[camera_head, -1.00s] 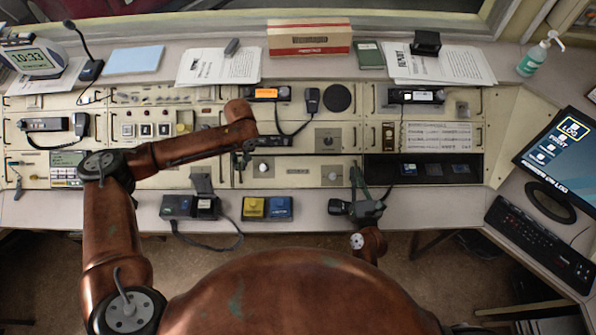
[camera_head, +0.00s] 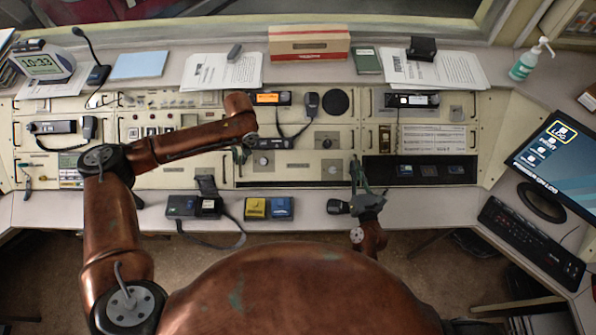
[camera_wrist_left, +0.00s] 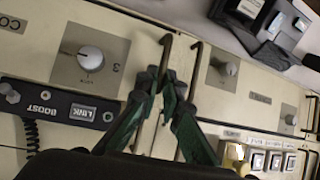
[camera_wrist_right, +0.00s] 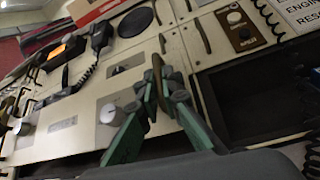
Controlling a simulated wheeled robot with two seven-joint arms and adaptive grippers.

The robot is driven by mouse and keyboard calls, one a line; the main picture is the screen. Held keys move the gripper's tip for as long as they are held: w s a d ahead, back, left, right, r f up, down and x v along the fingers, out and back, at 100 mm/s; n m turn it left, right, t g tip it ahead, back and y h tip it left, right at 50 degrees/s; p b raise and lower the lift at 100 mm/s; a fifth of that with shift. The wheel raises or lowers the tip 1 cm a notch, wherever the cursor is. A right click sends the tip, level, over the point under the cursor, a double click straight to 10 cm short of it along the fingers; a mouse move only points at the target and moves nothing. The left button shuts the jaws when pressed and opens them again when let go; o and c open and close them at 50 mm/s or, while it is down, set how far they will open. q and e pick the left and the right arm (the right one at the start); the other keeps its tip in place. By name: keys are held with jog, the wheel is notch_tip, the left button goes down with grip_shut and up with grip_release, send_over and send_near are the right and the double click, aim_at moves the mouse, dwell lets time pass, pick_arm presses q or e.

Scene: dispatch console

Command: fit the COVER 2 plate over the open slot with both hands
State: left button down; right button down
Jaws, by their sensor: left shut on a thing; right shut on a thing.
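The COVER 2 plate (camera_head: 298,175) is a cream panel with two round knobs, lying over the slot in the front centre of the console. A dark strip of the slot (camera_head: 290,185) shows along its near edge. My left gripper (camera_head: 241,157) is shut on the handle at its left end; the left wrist view shows the fingers (camera_wrist_left: 168,88) around that handle. My right gripper (camera_head: 356,172) is shut on the right-end handle, with fingers (camera_wrist_right: 165,82) in the right wrist view. Whether the plate sits flush is not clear.
An open dark bay (camera_head: 440,178) with several small dark units lies to the right of the plate. A radio handset (camera_head: 311,105) with a coiled cord is behind the plate.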

pick_arm(q)
jog(key=shift+a+r, duration=0.1)
jog(key=shift+r, duration=0.5)
pick_arm(e)
jog(key=shift+r, duration=0.6)
pick_arm(q)
jog(key=shift+w+r+p, duration=0.1)
jog(key=shift+p, duration=0.2)
pick_arm(e)
jog(key=shift+d, duration=0.1)
